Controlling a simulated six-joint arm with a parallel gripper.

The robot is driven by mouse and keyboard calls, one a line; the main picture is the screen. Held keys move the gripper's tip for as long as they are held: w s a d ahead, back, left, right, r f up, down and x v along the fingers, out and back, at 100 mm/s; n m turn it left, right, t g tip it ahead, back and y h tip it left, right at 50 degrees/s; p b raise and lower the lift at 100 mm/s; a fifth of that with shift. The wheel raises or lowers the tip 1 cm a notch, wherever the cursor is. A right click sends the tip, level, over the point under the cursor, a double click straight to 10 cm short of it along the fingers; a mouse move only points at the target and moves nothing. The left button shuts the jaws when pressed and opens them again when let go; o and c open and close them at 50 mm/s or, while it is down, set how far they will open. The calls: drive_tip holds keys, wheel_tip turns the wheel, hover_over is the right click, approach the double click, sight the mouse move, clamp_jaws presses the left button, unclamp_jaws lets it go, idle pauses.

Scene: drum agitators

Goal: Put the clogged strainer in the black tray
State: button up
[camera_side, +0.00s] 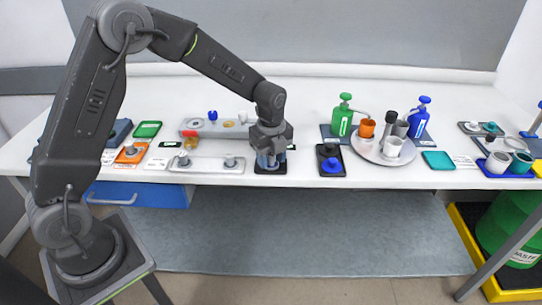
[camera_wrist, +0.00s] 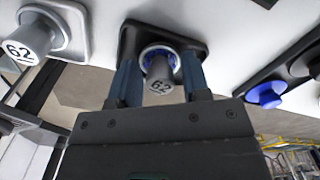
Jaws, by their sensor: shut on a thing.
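My gripper (camera_wrist: 160,68) is shut on a grey cylindrical part (camera_wrist: 160,76) marked 62 with a blue ring, one blue finger on each side; I take this part for the strainer, though no clogging shows. Behind it in the wrist view is a small black tray (camera_wrist: 194,45); I cannot tell whether the part touches it. In the side view my gripper (camera_side: 269,158) points down over the black tray (camera_side: 269,170), and its fingers mostly hide the part. A second black tray (camera_side: 331,149) to the right holds a blue knob-shaped part (camera_side: 332,166).
A silver tray (camera_side: 207,168) with two grey parts stands just left. A round plate (camera_side: 366,151) with cups and green (camera_side: 342,116) and blue (camera_side: 419,118) pump bottles stand right. The table's front edge is close to the black trays.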

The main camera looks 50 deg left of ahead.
drive_tip(key=shift+f, duration=0.1)
idle(0.3)
drive_tip(key=o, duration=1)
drive_tip(key=shift+o, duration=0.2)
drive_tip(key=o, duration=0.3)
drive_tip(key=shift+r, duration=3.75)
